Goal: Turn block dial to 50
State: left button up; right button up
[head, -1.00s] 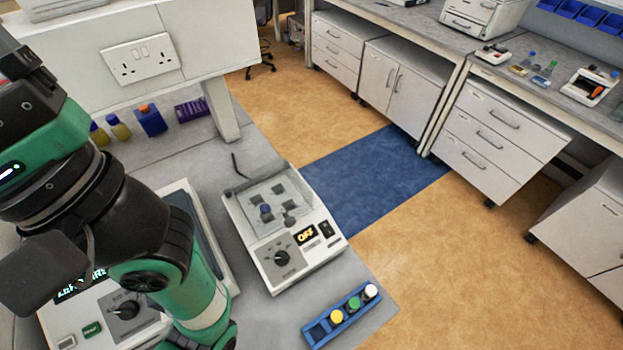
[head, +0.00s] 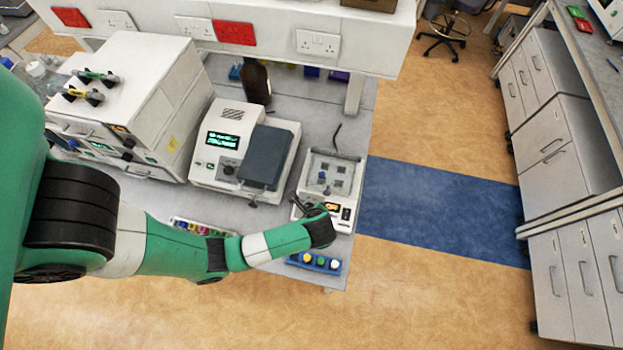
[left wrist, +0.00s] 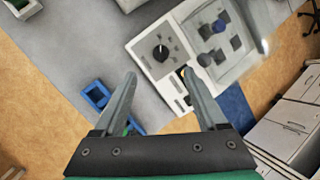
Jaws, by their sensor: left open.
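The block heater (head: 343,177) is a small white device with a clear-covered block bay on the table's right part. It also shows in the left wrist view (left wrist: 148,68). Its black dial (left wrist: 160,52) sits on a grey panel, with a light mark near its upper edge; I cannot read its setting. In the head view my gripper and arm hide the dial. An orange display (head: 333,208) is lit there, too small to read. My left gripper (left wrist: 159,73) is open and empty, its fingertips just short of the dial in the picture. My right gripper is not in view.
A blue rack (head: 313,262) with coloured caps stands at the table's front edge, below the arm in view. A larger white instrument (head: 228,150) with a green display stands left of the heater. A brown bottle (head: 256,82) stands behind it.

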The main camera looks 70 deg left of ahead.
aim_at(308, 207)
pick_arm(q)
jog(key=b+x, duration=0.2)
jog(key=x, duration=0.9)
jog(key=shift+w+f, duration=0.15)
jog(key=shift+f, duration=0.15)
jog(key=shift+c, duration=0.3)
grip_shut()
